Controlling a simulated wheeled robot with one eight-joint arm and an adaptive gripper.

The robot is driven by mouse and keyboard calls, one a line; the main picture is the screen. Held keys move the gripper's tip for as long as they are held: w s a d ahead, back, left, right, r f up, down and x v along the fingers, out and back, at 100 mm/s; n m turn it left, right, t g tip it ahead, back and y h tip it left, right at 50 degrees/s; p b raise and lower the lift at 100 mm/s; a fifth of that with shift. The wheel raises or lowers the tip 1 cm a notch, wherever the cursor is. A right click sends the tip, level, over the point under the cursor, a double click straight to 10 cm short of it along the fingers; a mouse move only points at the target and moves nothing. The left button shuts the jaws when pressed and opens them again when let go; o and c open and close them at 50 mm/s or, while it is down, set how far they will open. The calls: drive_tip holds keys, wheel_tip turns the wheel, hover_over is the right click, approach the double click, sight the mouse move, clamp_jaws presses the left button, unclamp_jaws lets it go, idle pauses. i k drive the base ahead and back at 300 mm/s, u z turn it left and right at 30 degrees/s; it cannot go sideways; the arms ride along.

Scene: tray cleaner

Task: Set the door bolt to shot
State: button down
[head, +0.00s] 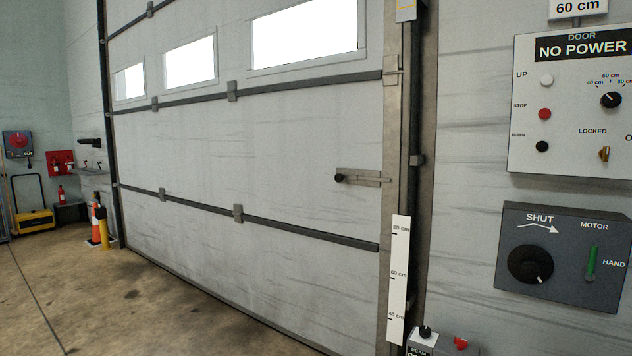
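The door bolt (362,180) is a flat metal slide on the right side of the large sectional door (250,165), about midway up the visible part. Its round black knob (340,178) sits at the left end of the slide. The right end of the bolt lies close to the door's right frame post (396,150). I cannot tell whether its tip enters the post. My gripper is not in view.
A white control panel (522,140) reading "DOOR NO POWER" and a grey box (512,218) with a dial and green lever (591,262) are on the right wall. A height scale (399,280) stands by the post. Floor (180,310) before the door is clear.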

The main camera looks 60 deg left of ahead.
sight(338, 176)
drive_tip(key=u, duration=2.15)
drive_tip(key=i, duration=1.95)
drive_tip(key=u, duration=0.55)
